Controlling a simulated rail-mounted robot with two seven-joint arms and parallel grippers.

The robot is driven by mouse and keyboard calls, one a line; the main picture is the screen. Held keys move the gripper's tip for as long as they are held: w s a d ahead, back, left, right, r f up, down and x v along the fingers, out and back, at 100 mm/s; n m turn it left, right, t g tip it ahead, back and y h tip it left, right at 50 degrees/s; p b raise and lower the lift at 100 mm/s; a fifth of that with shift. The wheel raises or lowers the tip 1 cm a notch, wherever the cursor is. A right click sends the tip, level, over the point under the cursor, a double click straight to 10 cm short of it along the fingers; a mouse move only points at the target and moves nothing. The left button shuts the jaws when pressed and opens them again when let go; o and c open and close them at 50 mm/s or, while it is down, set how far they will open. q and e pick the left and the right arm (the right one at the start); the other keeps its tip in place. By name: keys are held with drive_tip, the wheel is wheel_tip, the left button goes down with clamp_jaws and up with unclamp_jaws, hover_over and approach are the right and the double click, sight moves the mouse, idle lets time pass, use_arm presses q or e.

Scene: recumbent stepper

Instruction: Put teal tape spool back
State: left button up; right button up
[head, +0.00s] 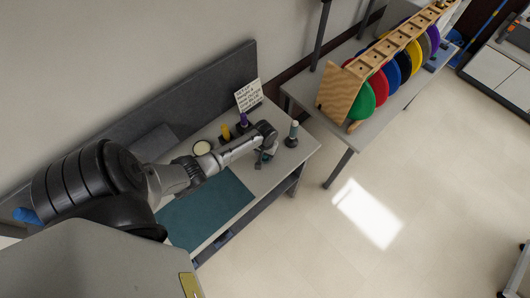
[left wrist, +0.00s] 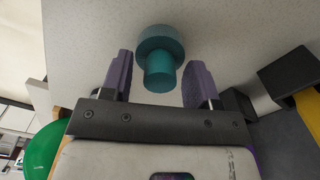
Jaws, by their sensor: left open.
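The teal tape spool (left wrist: 160,55) shows in the left wrist view as a wide teal disc with a narrower teal cylinder on it, on the pale table top. My left gripper (left wrist: 160,80) is open, with its two fingers on either side of the spool's narrow part and gaps on both sides. In the head view my left gripper (head: 264,158) is over the right part of the table, and the arm hides much of what is below it. My right gripper is not in view.
A dark-based holder with a pale top (head: 292,134) stands right of my gripper. Yellow (head: 225,132) and purple (head: 243,119) items stand behind the arm, near a sign (head: 248,95). A teal mat (head: 207,210) lies in front. A wooden rack (head: 340,92) holds coloured discs.

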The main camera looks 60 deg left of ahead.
use_arm(q)
wheel_tip(320, 180, up, 11)
drive_tip(key=p, duration=0.1)
drive_tip(key=s+d+r+m+t, duration=0.1)
drive_tip(key=s+d+r+m, duration=0.3)
drive_tip(key=s+d, duration=0.4)
drive_tip(key=s+d+r+m+t, duration=0.2)
drive_tip(key=s+d+r+m, duration=0.3)
drive_tip(key=s+d, duration=0.4)
drive_tip(key=d+r, duration=0.1)
drive_tip(key=d, duration=0.5)
drive_tip(key=shift+s+d+t, duration=0.2)
drive_tip(key=shift+d+t, duration=0.1)
drive_tip(key=shift+d, duration=0.05)
wheel_tip(320, 180, up, 5)
drive_tip(key=p, duration=0.4)
drive_tip(key=shift+f+p, duration=0.2)
drive_tip(key=shift+p, duration=0.15)
